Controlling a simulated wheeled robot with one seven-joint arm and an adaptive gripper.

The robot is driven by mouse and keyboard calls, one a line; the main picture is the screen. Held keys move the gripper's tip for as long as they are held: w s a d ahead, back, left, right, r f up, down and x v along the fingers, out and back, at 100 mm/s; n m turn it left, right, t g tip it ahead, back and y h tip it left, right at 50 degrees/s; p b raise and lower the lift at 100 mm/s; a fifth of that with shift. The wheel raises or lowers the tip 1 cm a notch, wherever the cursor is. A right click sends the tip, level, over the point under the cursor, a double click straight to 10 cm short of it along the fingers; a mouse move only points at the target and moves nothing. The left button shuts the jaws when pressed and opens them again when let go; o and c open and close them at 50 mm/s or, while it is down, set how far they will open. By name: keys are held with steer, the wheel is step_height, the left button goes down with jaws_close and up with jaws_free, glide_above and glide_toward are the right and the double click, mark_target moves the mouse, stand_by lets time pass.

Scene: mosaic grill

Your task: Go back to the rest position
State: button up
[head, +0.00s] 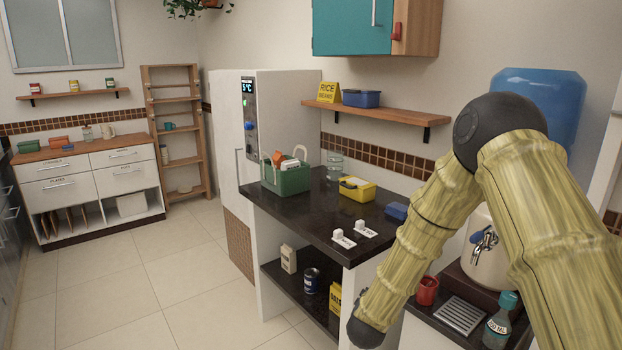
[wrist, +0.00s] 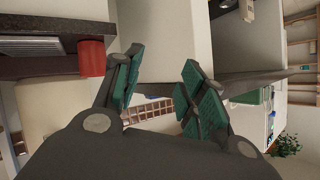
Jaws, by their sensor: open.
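My gripper (wrist: 157,92) is open in the wrist view, with its two green-padded fingers apart and nothing between them. In the head view my tan arm comes in from the right and bends down in front of the dark counter; the fingers do not show there. In the wrist view a red cup (wrist: 91,58) is close beside the left finger, apart from it as far as I can tell. The same red cup (head: 427,291) stands by the water dispenser in the head view.
The dark counter (head: 300,220) holds a green crate (head: 287,180), a yellow container (head: 357,189) and a blue box (head: 397,211). A dispenser with a blue bottle (head: 540,95), a drip grille (head: 460,315) and a small bottle (head: 499,322) are at right. Floor (head: 160,270) at left is clear.

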steer(key=s+d+f+n+g+y, duration=0.25)
steer(key=s+f+n+g, duration=0.2)
steer(key=s+f, duration=1.7)
steer(key=s+d+f+n+g, duration=0.1)
steer(key=s+f+g, duration=0.1)
steer(key=s, duration=1.3)
steer(key=s+d+f+n+g+y, duration=0.1)
steer(key=s+g, duration=0.4)
steer(key=s, duration=1)
steer(key=shift+d+f+n, duration=0.3)
steer(key=shift+f+n, duration=0.25)
steer(key=shift+f, duration=0.3)
